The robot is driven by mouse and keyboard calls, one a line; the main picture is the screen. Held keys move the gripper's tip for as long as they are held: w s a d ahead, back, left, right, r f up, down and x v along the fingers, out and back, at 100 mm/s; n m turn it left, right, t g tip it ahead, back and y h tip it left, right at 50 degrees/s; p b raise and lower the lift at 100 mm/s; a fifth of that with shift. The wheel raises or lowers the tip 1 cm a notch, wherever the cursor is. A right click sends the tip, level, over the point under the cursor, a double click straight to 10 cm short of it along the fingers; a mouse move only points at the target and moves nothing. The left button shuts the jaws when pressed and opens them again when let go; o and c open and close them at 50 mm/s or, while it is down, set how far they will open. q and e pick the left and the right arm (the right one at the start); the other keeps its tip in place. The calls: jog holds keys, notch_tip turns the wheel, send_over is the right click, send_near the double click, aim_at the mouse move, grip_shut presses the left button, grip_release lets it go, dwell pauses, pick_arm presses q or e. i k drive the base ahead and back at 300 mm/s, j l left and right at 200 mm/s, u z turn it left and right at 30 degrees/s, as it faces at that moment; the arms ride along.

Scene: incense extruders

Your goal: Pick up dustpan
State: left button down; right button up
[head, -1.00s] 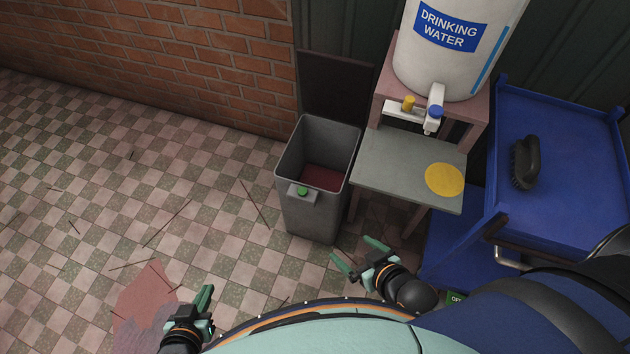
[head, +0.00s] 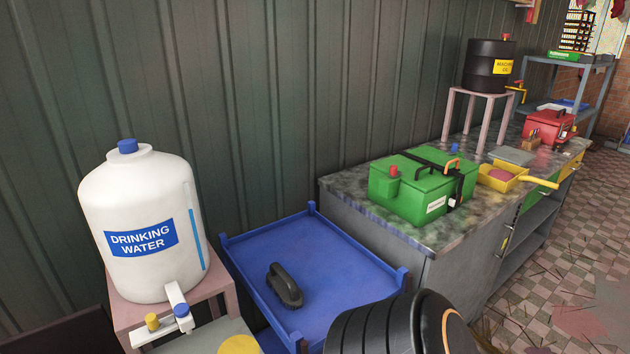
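A yellow pan-like container (head: 503,178) with a yellow handle pointing right sits on the worktop at the right. Something pinkish lies in it, and I cannot tell whether it is the dustpan. A black brush (head: 285,287) lies in the blue tray-topped stand (head: 345,262). Neither of my grippers is in view. Only a black rounded part of my own arm shows at the bottom centre.
A white drinking water tank (head: 140,215) stands at the left on a pink stand. A green machine (head: 418,186) and a red box (head: 548,127) stand on the worktop (head: 345,185). A black oil drum (head: 488,66) is behind. Checkered floor (head: 545,310) with debris is at lower right.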

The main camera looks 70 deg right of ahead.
aim_at(503, 176)
jog(key=l+z, duration=0.1)
jog(key=z, duration=0.35)
jog(key=l+z, duration=0.2)
jog(key=z, duration=0.3)
jog(key=l+z, duration=0.3)
jog(key=l, duration=0.15)
jog(key=l+z, duration=0.3)
jog(key=l, duration=0.15)
jog(key=i+l+z, duration=0.15)
jog(key=l, duration=0.3)
jog(key=l+z, duration=0.15)
jog(key=l, duration=0.35)
jog(key=i+l, duration=0.1)
jog(key=l, duration=0.2)
jog(key=i+l, duration=0.1)
jog(key=l, duration=0.2)
jog(key=i+l+z, duration=0.1)
jog(key=l, duration=0.2)
